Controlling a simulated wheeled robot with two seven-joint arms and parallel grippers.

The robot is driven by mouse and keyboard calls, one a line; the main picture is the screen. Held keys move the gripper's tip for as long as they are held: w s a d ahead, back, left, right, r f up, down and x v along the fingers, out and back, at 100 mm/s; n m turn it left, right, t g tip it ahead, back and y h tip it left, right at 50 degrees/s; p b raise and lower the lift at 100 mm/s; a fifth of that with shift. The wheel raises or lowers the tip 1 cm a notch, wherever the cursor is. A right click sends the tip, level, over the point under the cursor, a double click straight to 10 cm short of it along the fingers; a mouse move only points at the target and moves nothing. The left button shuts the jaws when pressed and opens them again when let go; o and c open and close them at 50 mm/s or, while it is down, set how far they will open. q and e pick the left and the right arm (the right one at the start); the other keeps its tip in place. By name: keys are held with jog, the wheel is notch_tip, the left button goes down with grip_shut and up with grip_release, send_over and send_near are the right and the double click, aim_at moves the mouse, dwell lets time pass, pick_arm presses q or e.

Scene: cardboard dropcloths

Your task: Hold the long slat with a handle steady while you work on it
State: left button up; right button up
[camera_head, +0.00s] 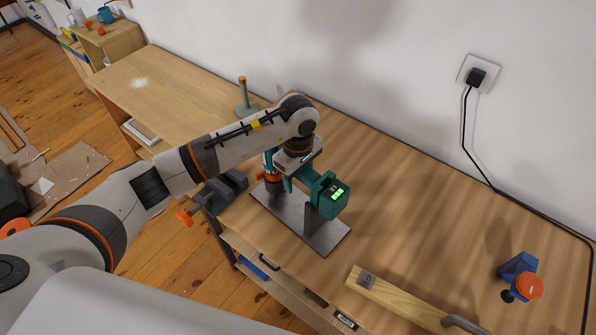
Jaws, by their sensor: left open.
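The long slat (398,303) is pale wood and lies at the front right of the workbench, running off the bottom edge of the view. A small grey metal plate (366,280) sits near its left end, and a grey handle (464,323) shows near the bottom edge. My left gripper (284,180) is open, pointing down at a teal power tool (330,196) with green lights, well to the left of the slat. The gripper's own wrist partly hides the tool, so contact is unclear. My right gripper is out of view.
The tool is over a grey metal plate (329,240) on the workbench (420,190). A dark vise (226,188) is at the front edge. A blue clamp with an orange knob (520,277) stands at the right. A black cord (464,130) runs from the wall socket along the back.

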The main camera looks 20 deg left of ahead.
pick_arm(q)
grip_shut()
jog(key=c, duration=0.7)
grip_release()
jog(key=c, duration=0.3)
jog(key=shift+w+r, duration=0.15)
jog(key=shift+r, duration=0.1)
jog(key=shift+c, duration=0.8)
jog(key=shift+r+p, duration=2.65)
jog(key=shift+r, duration=2.65)
